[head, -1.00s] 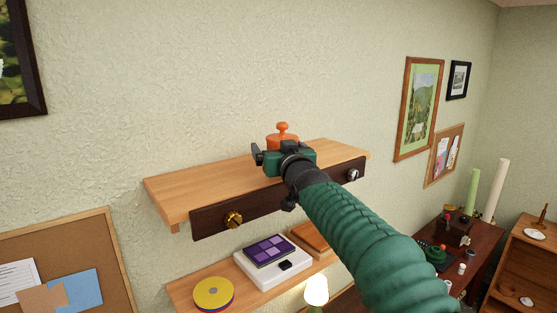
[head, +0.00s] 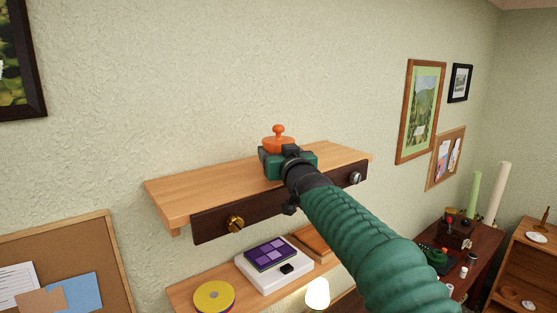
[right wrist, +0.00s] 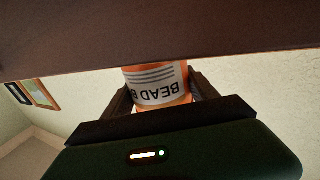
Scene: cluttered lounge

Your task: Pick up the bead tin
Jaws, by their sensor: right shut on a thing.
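The bead tin (head: 278,143) is orange with a knobbed lid. It stands upright at the upper wooden shelf (head: 190,190), and its lower part is hidden behind my gripper in the head view. In the right wrist view the tin (right wrist: 157,84) shows a white label reading "BEAD", upside down in the picture, between the two dark fingers. My right gripper (head: 283,155) is shut on the tin. I cannot tell whether the tin's base touches the shelf. My left gripper is not in view.
The shelf's dark front board carries a brass knob (head: 235,223) and a silver knob (head: 355,178). A lower shelf holds a yellow disc (head: 213,296) and a white box with a purple top (head: 272,257). The upper shelf's left part is clear.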

